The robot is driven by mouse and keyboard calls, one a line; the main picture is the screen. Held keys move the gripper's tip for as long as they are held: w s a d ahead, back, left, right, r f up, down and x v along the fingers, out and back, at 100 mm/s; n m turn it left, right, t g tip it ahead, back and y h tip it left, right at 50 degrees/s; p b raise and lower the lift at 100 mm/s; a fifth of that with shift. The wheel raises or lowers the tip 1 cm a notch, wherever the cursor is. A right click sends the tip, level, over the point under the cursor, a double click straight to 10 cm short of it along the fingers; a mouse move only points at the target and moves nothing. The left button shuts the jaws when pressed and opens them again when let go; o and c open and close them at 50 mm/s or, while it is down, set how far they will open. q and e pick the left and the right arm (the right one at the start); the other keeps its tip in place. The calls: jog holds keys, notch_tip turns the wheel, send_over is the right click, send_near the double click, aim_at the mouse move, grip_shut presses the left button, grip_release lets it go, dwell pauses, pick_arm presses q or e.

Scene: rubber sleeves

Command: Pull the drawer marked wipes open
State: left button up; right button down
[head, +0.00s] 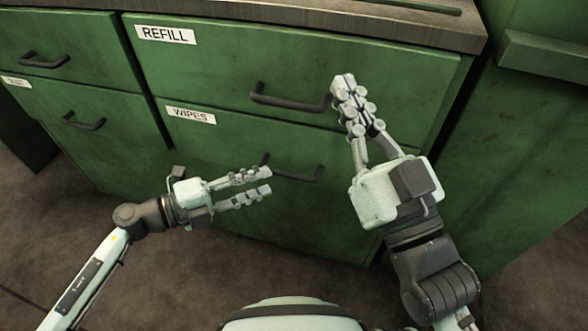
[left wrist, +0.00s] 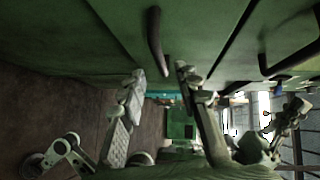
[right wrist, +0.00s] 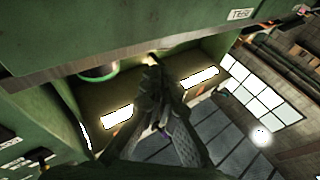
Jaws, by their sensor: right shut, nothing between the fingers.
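The wipes drawer (head: 235,150) is the green lower drawer under the label WIPES (head: 191,114); its front looks flush with the cabinet. Its dark bar handle (head: 300,178) is partly hidden by my left gripper (head: 266,181). That gripper is open, its fingertips in front of the handle's left part. In the left wrist view the handle (left wrist: 157,40) lies beyond and between the two spread fingertips (left wrist: 160,76); contact cannot be told. My right gripper (head: 344,82) is shut and empty, up at the right end of the refill drawer's handle. Its closed fingers show in the right wrist view (right wrist: 150,68).
The refill drawer (head: 220,65) with its dark handle (head: 290,101) sits above, shut. More green drawers (head: 60,85) with handles stand to the left. A worktop (head: 330,14) runs along the top. The brown floor (head: 150,270) before the cabinet is clear.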

aim_at(286, 173)
pick_arm(q)
jog(key=x, duration=0.6)
jog(key=shift+w+d, duration=0.2)
jog(key=shift+d, duration=0.15)
grip_shut()
